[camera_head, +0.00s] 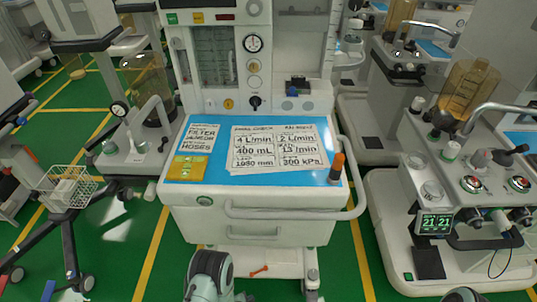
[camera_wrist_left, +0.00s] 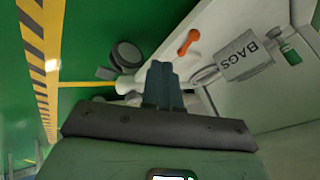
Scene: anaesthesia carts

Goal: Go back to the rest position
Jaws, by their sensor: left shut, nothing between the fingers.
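My left gripper (camera_wrist_left: 163,84) is in the left wrist view, its two dark fingers together and empty. It is low beside the anaesthesia cart, near the cart's base. In the head view, my left arm shows at the bottom, left of centre. Only a small piece of my right arm shows at the bottom right edge, and its gripper is out of the picture. An orange tool-like piece (camera_head: 259,271) lies on the cart's base. It also shows in the left wrist view (camera_wrist_left: 188,42), beyond the fingertips and apart from them.
The central cart (camera_head: 190,212) has a blue top with printed cards (camera_head: 279,146), a yellow card (camera_head: 190,167), an orange-tipped cylinder (camera_head: 336,168) and a front rail. Another machine (camera_head: 395,220) stands close on the right. A wheeled stand with a wire basket (camera_head: 66,186) is at left. Green floor shows between.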

